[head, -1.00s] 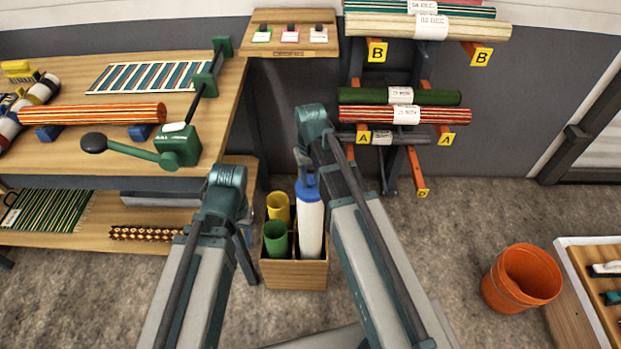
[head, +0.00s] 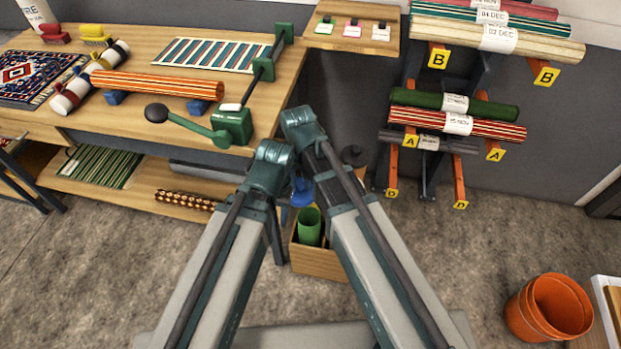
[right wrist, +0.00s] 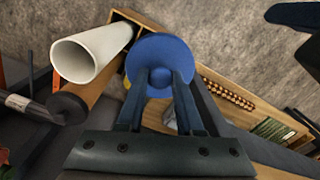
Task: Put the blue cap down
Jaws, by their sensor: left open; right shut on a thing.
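The blue cap (right wrist: 160,56) is a round disc held between the fingertips of my right gripper (right wrist: 160,78), which is shut on it. In the head view the blue cap (head: 302,193) shows beside the right arm, above the wooden box (head: 318,264). The white tube (right wrist: 88,55) is open-ended in the right wrist view, left of the cap and apart from it. The right arm hides this tube in the head view. Two dark fingers of my left gripper (right wrist: 296,36) stand apart at the right wrist view's upper right; it looks open and empty.
A green tube (head: 309,226) stands in the box. The workbench (head: 262,98) to the left carries an orange rolled rug (head: 157,86) and a green crank (head: 232,126). A rack of rolled rugs (head: 458,122) stands right. An orange bucket (head: 549,307) is on open floor.

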